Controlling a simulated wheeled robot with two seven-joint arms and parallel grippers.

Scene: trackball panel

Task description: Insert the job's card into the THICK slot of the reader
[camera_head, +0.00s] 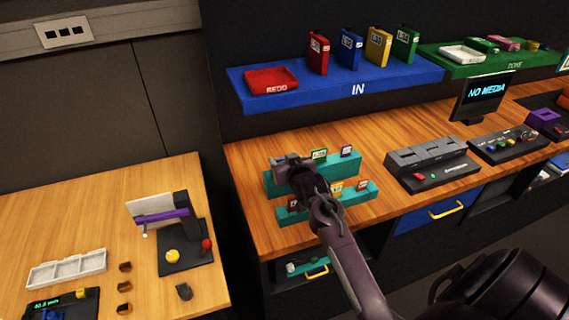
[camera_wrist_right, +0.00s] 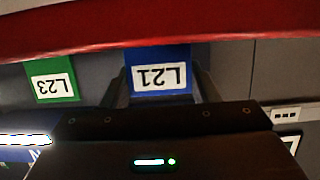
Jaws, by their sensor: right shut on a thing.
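My right gripper (camera_head: 290,163) is at the left end of the upper step of a teal card rack (camera_head: 345,170). It is shut on a blue card labelled L21 (camera_wrist_right: 160,75), which sits between its fingers in the wrist view. Whether the card still touches the rack cannot be told. A green card labelled L23 (camera_wrist_right: 52,80) is beside it, and a green card also shows in the head view (camera_head: 319,154). The grey reader (camera_head: 432,160) stands to the right of the rack; its slot widths are too small to tell. My left gripper is not in view.
Other rack cards are purple (camera_head: 346,151), yellow (camera_head: 337,188) and red (camera_head: 294,204). A monitor (camera_head: 482,96) reads NO MEDIA. A blue IN shelf (camera_head: 300,98) and a green DONE shelf (camera_head: 470,68) hang behind. Bare wood lies between rack and reader.

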